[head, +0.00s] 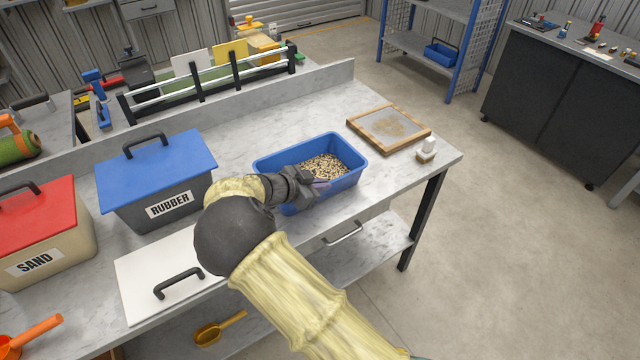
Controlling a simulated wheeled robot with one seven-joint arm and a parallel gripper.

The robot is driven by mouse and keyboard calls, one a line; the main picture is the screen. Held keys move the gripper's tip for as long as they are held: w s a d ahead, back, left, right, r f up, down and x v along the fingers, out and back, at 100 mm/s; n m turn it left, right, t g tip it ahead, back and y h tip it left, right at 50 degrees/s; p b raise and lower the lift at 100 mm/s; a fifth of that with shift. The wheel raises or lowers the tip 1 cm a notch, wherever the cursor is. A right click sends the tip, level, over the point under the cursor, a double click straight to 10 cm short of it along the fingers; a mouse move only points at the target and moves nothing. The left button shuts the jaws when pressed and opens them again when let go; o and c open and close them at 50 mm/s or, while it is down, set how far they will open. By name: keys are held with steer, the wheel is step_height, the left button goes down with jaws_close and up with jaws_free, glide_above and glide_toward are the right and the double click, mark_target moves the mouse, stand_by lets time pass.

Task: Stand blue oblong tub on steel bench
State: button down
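The blue oblong tub (348,181) stands upright on the grey steel bench (390,206), right of the middle. It holds a layer of pale and dark grains or pellets. My gripper (318,187) is over the tub's near left side, and my arm reaches up to it from the bottom of the view. The gripper hides part of the tub's near rim and wall. Its fingers are too small and dark to tell whether they are open or touching the tub.
Left of the tub stand a grey bin with a blue lid (158,160) marked RUBBER and a beige bin with a red lid (38,225) marked SAND. A white lid (150,280) lies in front. A wood-framed sieve (388,128) and small bottle (427,150) are at right.

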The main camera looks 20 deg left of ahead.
steer(key=c, duration=1.6)
jaws_free()
steer(key=shift+s+a+f, duration=0.1)
steer(key=shift+f, duration=0.05)
steer(key=shift+c, duration=0.2)
steer(key=b+v, duration=0.1)
steer(key=v, duration=1.1)
steer(key=shift+b, duration=0.35)
